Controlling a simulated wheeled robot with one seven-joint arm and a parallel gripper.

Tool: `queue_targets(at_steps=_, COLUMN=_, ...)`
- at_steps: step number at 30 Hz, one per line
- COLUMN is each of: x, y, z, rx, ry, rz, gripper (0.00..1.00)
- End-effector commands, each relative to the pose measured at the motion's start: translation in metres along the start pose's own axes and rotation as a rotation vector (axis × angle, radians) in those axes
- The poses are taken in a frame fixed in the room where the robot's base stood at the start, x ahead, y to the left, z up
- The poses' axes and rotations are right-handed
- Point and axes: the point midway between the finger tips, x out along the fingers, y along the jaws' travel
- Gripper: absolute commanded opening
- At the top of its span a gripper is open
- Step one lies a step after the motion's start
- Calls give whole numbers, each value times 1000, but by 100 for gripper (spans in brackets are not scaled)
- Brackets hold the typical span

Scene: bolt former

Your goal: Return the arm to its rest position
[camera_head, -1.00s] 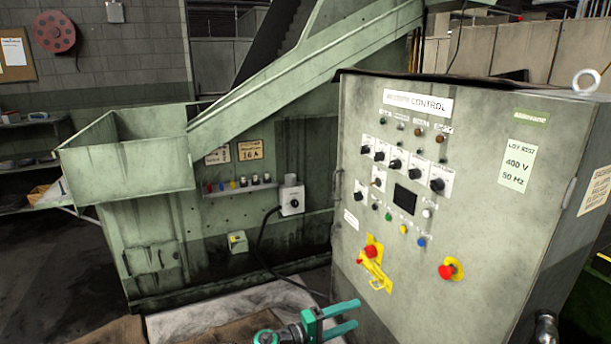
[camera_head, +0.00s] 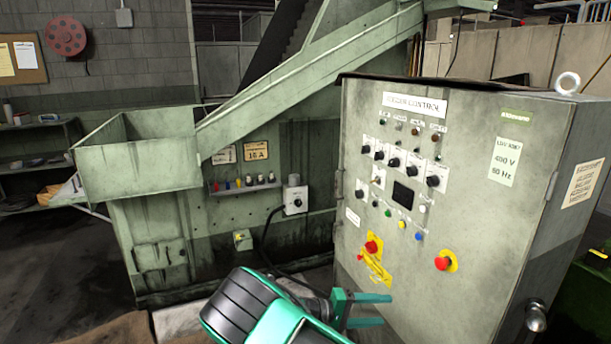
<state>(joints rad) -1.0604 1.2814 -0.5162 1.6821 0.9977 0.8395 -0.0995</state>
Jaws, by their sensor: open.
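My gripper (camera_head: 376,309) is at the bottom centre of the head view, its two teal fingers pointing right and apart, with nothing between them. My teal and black arm link shows just left of it. The fingers are in front of the lower left part of the grey-green control cabinet (camera_head: 478,230). I cannot tell how far they are from its face.
The cabinet carries knobs, a dark display (camera_head: 403,195), a red emergency button on yellow (camera_head: 443,263) and a yellow lockout piece (camera_head: 377,267). A green machine with a hopper (camera_head: 140,170) and a chute (camera_head: 330,65) stands behind. A black cable (camera_head: 267,237) hangs from a grey switch box (camera_head: 295,200).

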Motion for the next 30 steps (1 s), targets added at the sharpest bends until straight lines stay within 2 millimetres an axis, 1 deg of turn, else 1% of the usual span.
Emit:
queue_targets(at_steps=1, x=9, y=10, z=3, rx=7, ry=-32, rz=-31, gripper=59)
queue_targets(at_steps=8, x=55, y=53, z=30, rx=31, ry=-196, rz=-214, gripper=59)
queue_targets(at_steps=15, x=95, y=97, z=70, rx=72, ry=-339, rz=-413, gripper=59)
queue_targets(at_steps=22, x=123, y=135, z=116, rx=127, ry=-447, rz=-601, gripper=59)
queue_targets(at_steps=30, x=142, y=175, z=176, rx=211, ry=-531, rz=-810, gripper=59)
